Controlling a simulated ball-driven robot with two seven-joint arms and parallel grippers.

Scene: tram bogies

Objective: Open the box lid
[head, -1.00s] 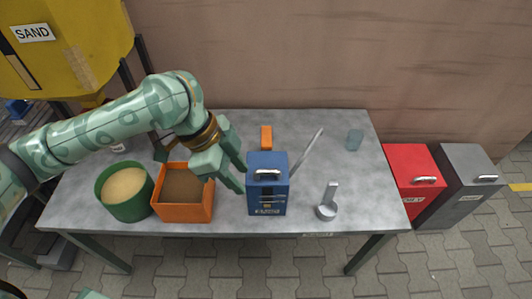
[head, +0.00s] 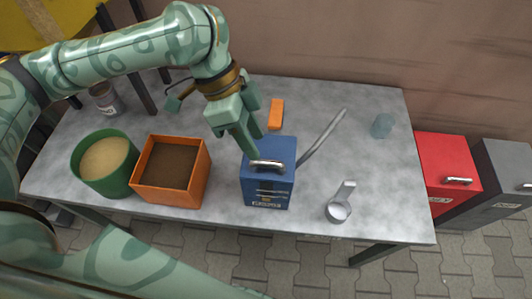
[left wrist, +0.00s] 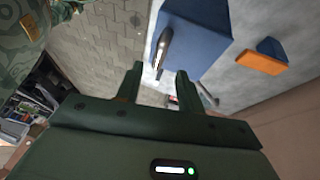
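The blue box (head: 268,188) stands on the grey table with a silver handle (head: 267,164) on its lid, which looks closed. In the left wrist view the box (left wrist: 197,35) is at the top, with its handle (left wrist: 163,47) just beyond the fingers. My left gripper (head: 254,146) is by the box's back left top edge, close to the handle. Its two fingers (left wrist: 158,86) are apart with nothing between them. I cannot tell whether they touch the lid. My right gripper is not in view.
A green sand bucket (head: 120,182) and an orange bin (head: 200,185) of brown material stand left of the box. An orange block (head: 276,114), a grey bar (head: 322,138), a metal scoop (head: 340,208) and a glass (head: 382,126) lie around it.

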